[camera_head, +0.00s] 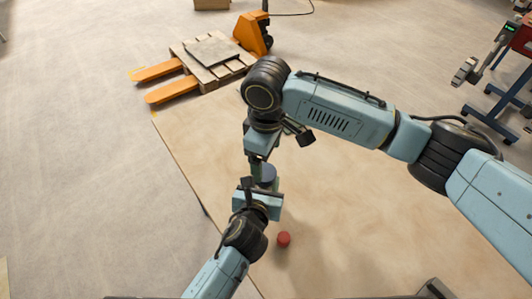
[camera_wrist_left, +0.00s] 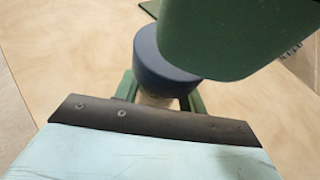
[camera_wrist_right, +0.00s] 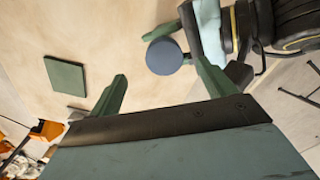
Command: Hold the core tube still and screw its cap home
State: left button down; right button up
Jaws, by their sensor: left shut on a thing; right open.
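The core tube is upright, and its pale side (camera_wrist_left: 152,100) shows under the cap in the left wrist view. The round navy cap (camera_wrist_left: 160,62) sits at the tube's top; it also shows in the right wrist view (camera_wrist_right: 163,56) and partly in the head view (camera_head: 267,174). I cannot tell how far down it is threaded. My left gripper (camera_wrist_left: 160,98) is shut around the tube just below the cap. My right gripper (camera_wrist_right: 160,80) is open above, with the cap showing between its green fingertips. One of its fingers (camera_wrist_left: 225,35) looms close beside the cap in the left wrist view.
A flat green square (camera_wrist_right: 66,76) lies on that surface. A wooden pallet (camera_head: 212,55) and an orange pallet jack (camera_head: 252,34) are farther back. The tan surface around is mostly clear.

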pick_arm(q)
jog(key=shift+d, duration=0.2)
pick_arm(e)
jog(key=shift+s+a+f, duration=0.15)
jog(key=shift+s+a, duration=0.15)
jog(key=shift+s, duration=0.2)
jog(key=shift+r, duration=0.25)
pick_arm(q)
jog(key=shift+a, duration=0.1)
pick_arm(e)
notch_tip(320, 180, up, 12)
jog(key=shift+w+d, duration=0.25)
jog(key=shift+w, duration=0.15)
jog(key=shift+f, duration=0.1)
pick_arm(q)
jog(key=c, duration=0.7)
grip_release()
jog(key=shift+c, duration=0.2)
jog(key=p+v, duration=0.1)
jog(key=v, duration=1.2)
jog(key=shift+s+p, duration=0.2)
jog(key=shift+p, duration=0.15)
pick_arm(e)
jog(key=shift+r, duration=0.85)
